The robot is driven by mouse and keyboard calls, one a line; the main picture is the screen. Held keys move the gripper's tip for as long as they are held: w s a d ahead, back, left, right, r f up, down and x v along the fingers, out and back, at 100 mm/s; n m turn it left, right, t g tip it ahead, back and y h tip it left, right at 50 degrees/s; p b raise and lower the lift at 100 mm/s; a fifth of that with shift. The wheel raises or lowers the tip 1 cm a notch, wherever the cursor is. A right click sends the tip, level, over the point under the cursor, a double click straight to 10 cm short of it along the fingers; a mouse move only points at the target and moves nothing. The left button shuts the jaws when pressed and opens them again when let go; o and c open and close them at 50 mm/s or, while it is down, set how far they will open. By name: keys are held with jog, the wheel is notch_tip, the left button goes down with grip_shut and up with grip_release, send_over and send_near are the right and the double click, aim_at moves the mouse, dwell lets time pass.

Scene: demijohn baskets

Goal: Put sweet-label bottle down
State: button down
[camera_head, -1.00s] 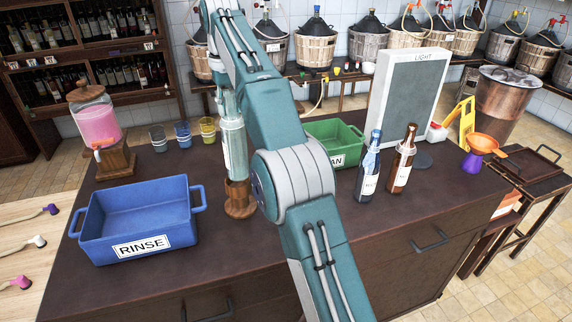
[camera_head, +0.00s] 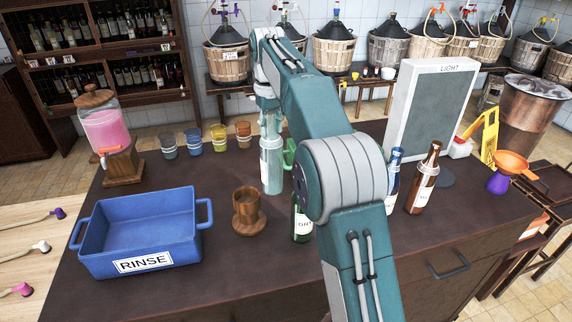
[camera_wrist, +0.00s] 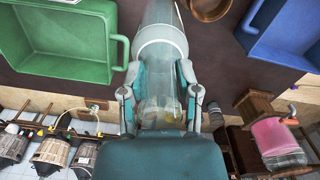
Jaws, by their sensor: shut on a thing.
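My gripper (camera_head: 268,108) is shut around a pale, clear glass bottle (camera_head: 271,165), which hangs upright below it over the counter. I cannot tell whether its base touches the counter. In the wrist view the bottle (camera_wrist: 161,48) runs between both fingers of my gripper (camera_wrist: 162,88), with a white band around it. No label on it is readable, so I cannot confirm the sweet label. The round wooden stand (camera_head: 249,215) is empty, left of and nearer than the bottle. A dark green labelled bottle (camera_head: 301,222) stands to the right, partly hidden by my arm.
The blue RINSE tub (camera_head: 140,228) is at left. The green tub (camera_wrist: 62,72) is mostly hidden behind my arm in the head view. A blue bottle (camera_head: 392,190) and a brown bottle (camera_head: 423,182) stand right, before the light panel (camera_head: 425,115). Coloured cups (camera_head: 193,137) line the back.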

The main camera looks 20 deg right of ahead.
aim_at(270, 113)
notch_tip(270, 113, down, 8)
jog(key=shift+r, duration=0.25)
jog(key=shift+c, duration=1.6)
grip_release()
jog(key=shift+f, duration=0.1)
notch_tip(270, 113, up, 12)
jog(key=shift+r, duration=0.1)
